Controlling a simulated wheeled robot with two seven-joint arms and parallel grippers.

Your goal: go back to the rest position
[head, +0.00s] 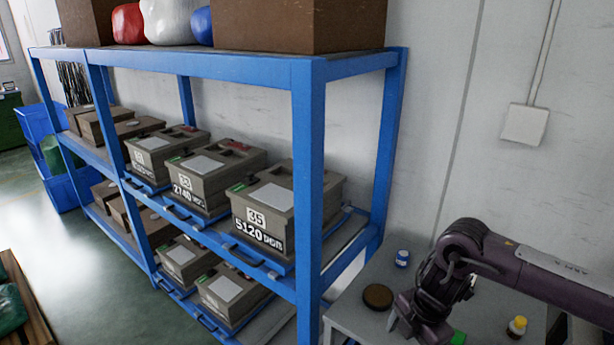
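My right arm comes in from the right, over a small grey table (348,318). It bends down so that my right gripper (415,328) is low over the table near the bottom edge of the head view. The fingers are dark and small there, and I cannot tell whether they are open or shut or hold anything. My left gripper is not in view.
A blue shelf rack (308,190) with several grey-brown mould boxes (285,205) stands left of my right arm. On the table are a brown round lid (378,297), a blue-and-white jar (402,258) and a yellow-capped bottle (517,326). Open floor (90,270) lies at left.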

